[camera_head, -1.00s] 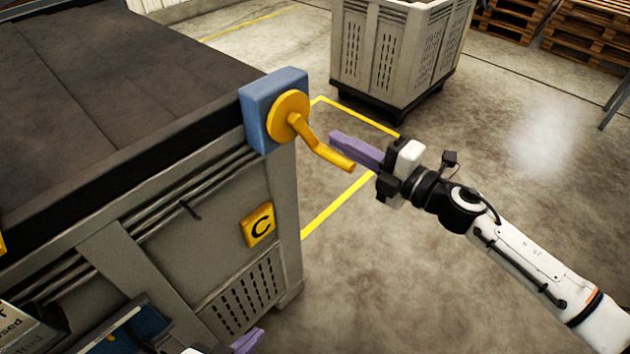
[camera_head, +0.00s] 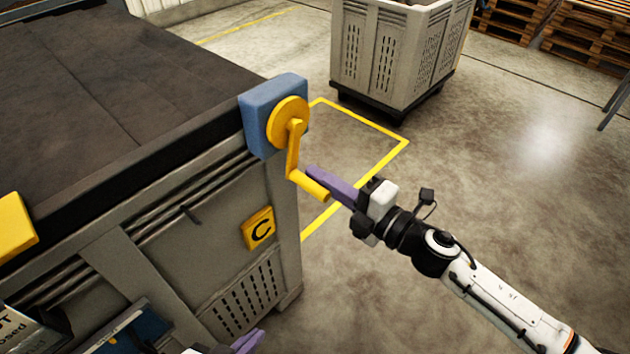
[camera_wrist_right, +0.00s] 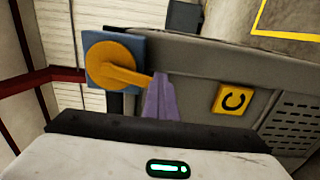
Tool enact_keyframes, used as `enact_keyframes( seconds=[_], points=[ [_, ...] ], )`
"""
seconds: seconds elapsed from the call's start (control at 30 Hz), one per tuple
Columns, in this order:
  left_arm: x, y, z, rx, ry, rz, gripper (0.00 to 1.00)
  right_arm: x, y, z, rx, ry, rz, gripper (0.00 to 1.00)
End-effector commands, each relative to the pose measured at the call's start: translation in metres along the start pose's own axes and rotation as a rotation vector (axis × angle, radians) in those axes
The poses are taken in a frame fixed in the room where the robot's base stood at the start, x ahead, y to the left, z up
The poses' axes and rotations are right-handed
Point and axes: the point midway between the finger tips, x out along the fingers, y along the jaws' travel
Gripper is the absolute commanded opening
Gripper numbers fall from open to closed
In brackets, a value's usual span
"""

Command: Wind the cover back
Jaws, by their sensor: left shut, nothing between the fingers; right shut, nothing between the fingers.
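The dark cover (camera_head: 110,75) lies over the top of the large grey bin. A yellow crank (camera_head: 294,150) on a round yellow hub sits on a blue block (camera_head: 256,128) at the bin's corner. Its arm points down and its handle sticks out to the lower right. My right gripper (camera_head: 312,175) is shut and empty, its purple fingers beside the handle; whether they touch it is unclear. In the right wrist view the purple fingers (camera_wrist_right: 161,100) overlap the end of the crank (camera_wrist_right: 125,72). My left gripper (camera_head: 245,342) shows only its purple fingertips at the bottom edge, shut.
A yellow plate marked C (camera_head: 258,228) is on the bin's side below the crank. A second grey crate (camera_head: 385,55) stands behind on the floor, with wooden pallets (camera_head: 585,35) at the back right.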

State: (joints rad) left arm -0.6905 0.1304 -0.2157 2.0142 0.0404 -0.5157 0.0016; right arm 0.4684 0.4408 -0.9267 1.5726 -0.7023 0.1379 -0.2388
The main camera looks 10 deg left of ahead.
Motion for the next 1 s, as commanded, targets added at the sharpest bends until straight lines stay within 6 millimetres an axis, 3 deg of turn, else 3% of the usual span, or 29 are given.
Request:
enact_keyframes(
  seconds=[0.2,0.5,0.67,1.0],
  points=[
    [-0.002,0.0,-0.002,0.0,0.0,0.0,0.0,0.0,0.002,-0.002,0.001,0.0,0.0,0.0],
    [-0.02,0.002,-0.02,0.0,0.0,0.0,0.0,0.0,0.017,-0.033,0.002,0.002,0.001,0.0],
    [-0.022,0.004,-0.023,-0.003,0.0,0.001,0.0,0.0,0.019,-0.039,0.0,0.001,0.001,0.0],
    [-0.045,0.005,-0.046,-0.001,0.0,0.0,0.0,0.0,0.046,-0.063,0.002,0.001,0.002,0.0]
  ],
)
